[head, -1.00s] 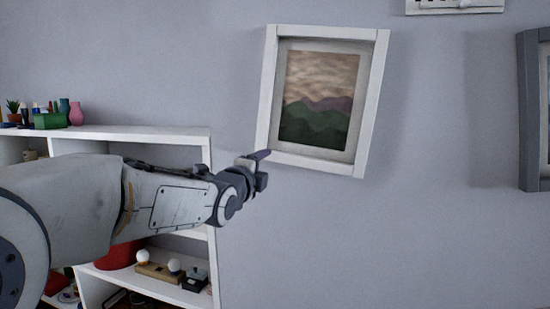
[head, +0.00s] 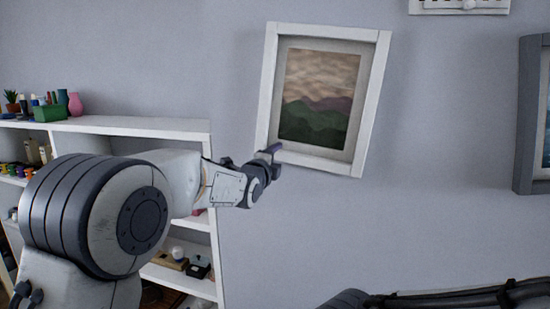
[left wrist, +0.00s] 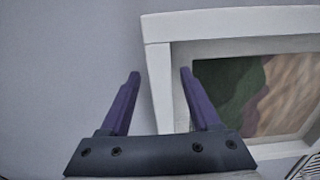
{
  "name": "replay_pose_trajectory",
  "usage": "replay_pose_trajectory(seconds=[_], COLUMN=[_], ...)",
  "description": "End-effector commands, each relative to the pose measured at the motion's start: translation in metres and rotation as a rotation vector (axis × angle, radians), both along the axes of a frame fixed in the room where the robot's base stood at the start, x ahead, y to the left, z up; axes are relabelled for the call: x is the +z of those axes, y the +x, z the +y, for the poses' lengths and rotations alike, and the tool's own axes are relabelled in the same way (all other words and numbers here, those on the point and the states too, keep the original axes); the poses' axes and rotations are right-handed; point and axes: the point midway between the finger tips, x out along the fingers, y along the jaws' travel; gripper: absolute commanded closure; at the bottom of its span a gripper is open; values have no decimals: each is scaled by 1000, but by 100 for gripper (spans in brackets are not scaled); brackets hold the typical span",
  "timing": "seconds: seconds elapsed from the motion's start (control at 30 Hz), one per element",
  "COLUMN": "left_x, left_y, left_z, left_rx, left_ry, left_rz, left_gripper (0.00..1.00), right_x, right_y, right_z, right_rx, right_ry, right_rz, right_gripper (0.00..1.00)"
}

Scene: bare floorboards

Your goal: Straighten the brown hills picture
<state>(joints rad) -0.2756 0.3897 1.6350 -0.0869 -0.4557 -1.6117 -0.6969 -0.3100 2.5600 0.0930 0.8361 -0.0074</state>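The brown hills picture (head: 319,97), with brown sky over green hills in a white frame, hangs tilted on the wall, its top leaning right. My left gripper (head: 272,158) is at the lower left part of its frame, by the bottom rail. In the left wrist view my two purple fingers (left wrist: 160,74) are apart, one on each side of the white bottom rail (left wrist: 157,85), near the frame's lower left corner. The rail is not clamped; whether a finger touches it I cannot tell. My right gripper is out of view.
A white shelf unit (head: 140,125) with vases and small items stands at the left, behind my left arm. A dark-framed picture (head: 528,115) hangs at the right edge, and a white-framed thing (head: 460,6) at the top right. The wall between is bare.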

Motion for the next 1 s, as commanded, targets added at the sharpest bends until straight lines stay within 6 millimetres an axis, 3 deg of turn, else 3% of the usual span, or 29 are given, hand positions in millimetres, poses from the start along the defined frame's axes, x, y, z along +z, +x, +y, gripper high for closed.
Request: replay_pose_trajectory(seconds=[0.03, 0.13, 0.17, 0.37, 0.63, 0.93, 0.97, 1.0], left_x=[0, 0, 0, -3, -14, -11, -11, -11], left_y=[0, 0, 0, -1, -6, -6, -6, -6], left_z=[0, 0, 0, -2, -17, -18, -18, -18], left_rx=[0, 0, 0, 0, -1, -1, -1, -1], left_ry=[0, 0, 0, -11, -104, -113, -113, -113], left_rz=[0, 0, 0, 4, 32, 39, 39, 39], left_gripper=[58, 96, 100, 100, 100, 100, 57, 42], right_x=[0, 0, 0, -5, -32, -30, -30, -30], right_y=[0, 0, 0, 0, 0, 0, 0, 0], right_z=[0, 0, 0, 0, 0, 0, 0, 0], right_rx=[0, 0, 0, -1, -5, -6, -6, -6], right_ry=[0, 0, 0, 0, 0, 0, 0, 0], right_rz=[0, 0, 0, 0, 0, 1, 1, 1], right_gripper=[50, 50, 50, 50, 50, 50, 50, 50])
